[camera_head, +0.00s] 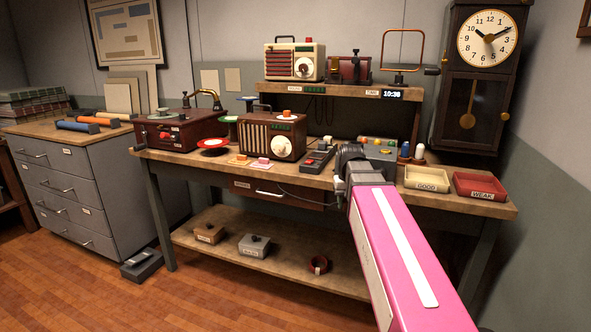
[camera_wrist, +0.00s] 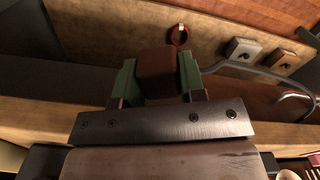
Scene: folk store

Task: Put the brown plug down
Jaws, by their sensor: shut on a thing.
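The brown plug (camera_wrist: 157,72) is a dark brown block between the two green finger pads in the wrist view. My gripper (camera_wrist: 158,78) is shut on it. In the head view my gripper (camera_head: 346,160) is at the front edge of the workbench (camera_head: 340,181), at the end of my pink arm. The plug is hidden there. A grey cord (camera_wrist: 238,66) runs to the right from beside the gripper in the wrist view; where it joins is hidden.
A brown radio (camera_head: 270,137), a small black switch box (camera_head: 318,158), and a grey panel with coloured knobs (camera_head: 379,153) stand near my gripper. A GOOD tray (camera_head: 427,188) and a WEAK tray (camera_head: 479,195) are to the right. A red-brown ring (camera_head: 318,264) lies on the lower shelf.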

